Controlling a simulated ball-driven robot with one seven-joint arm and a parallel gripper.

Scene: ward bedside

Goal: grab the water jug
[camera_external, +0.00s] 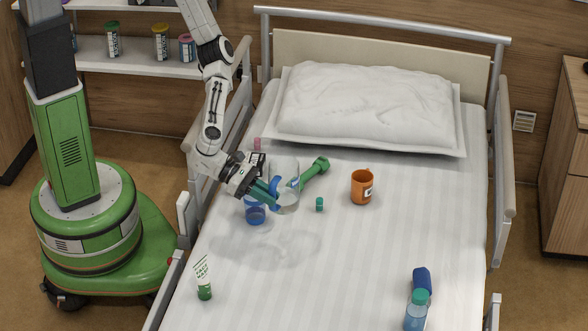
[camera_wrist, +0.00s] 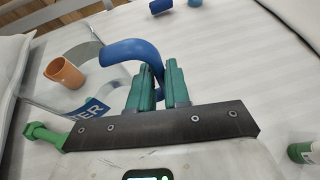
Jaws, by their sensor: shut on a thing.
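The water jug (camera_external: 287,198) is clear, with a blue handle on its left side, and is over the upper left part of the bed. In the wrist view its curved blue handle (camera_wrist: 135,48) runs down between my teal fingers, and part of a blue label (camera_wrist: 97,106) shows, partly hidden by my gripper's dark bar. My gripper (camera_external: 270,190) reaches in from the left and is shut on the handle; its fingers also show in the wrist view (camera_wrist: 160,82). I cannot tell whether the jug's base touches the bed.
A green dumbbell (camera_external: 314,172) lies close behind the jug. An orange mug (camera_external: 361,188), a small teal vial (camera_external: 320,204) and a blue round item (camera_external: 255,215) are nearby. A tube (camera_external: 204,281) and a bottle (camera_external: 416,315) are farther forward. The middle front is clear.

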